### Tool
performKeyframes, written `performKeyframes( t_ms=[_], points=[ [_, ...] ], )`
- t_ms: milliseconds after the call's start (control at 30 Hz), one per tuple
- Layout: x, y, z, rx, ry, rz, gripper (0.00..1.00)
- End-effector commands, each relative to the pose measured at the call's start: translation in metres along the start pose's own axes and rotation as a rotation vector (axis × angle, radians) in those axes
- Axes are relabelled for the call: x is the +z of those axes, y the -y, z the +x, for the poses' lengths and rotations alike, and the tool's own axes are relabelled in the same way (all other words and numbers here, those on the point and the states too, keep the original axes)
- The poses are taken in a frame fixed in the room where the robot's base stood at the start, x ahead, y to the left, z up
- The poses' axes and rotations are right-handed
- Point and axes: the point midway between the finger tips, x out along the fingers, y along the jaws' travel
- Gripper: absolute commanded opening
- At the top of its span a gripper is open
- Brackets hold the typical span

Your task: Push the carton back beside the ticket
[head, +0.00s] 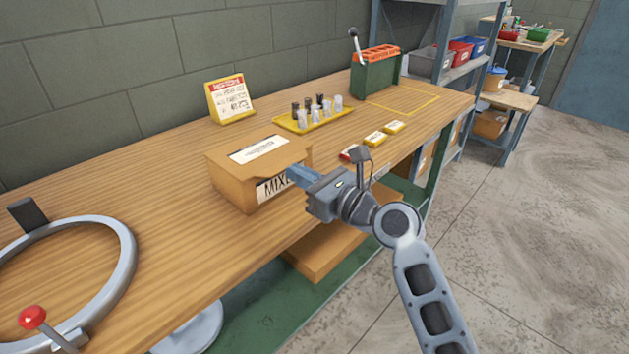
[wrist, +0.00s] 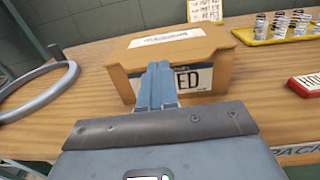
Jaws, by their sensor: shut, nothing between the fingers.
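The carton (head: 238,185) is a brown cardboard box with a white label on top and a "MIXED" label on its front. It stands upright on the wooden bench. The ticket (head: 230,99) is a yellow-framed card with a red heading, standing behind the carton toward the wall. My gripper (head: 292,174) is shut and empty, its fingertips at the carton's front face. In the wrist view the shut fingers (wrist: 157,82) overlap the front of the carton (wrist: 222,59), hiding part of its label. I cannot tell whether they touch it. The ticket (wrist: 205,10) shows behind, partly cut off.
A yellow tray (head: 322,123) of several small cylinders lies right of the ticket. Several small labelled blocks (head: 375,138) lie near the front edge. A green box (head: 374,76) with a lever stands farther back. A grey ring (head: 122,268) is at left. Bench between carton and ticket is clear.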

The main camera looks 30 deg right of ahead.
Motion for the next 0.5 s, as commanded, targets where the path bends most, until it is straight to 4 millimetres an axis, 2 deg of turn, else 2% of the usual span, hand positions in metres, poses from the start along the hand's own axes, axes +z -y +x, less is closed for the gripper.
performKeyframes(
  t_ms=[400, 500],
  points=[
    [0.0004, 0.0001, 0.0039, 0.0, 0.0, -0.001, 0.0],
    [0.0021, 0.0002, 0.0112, 0.0, 0.001, 0.0, 0.0]
  ],
)
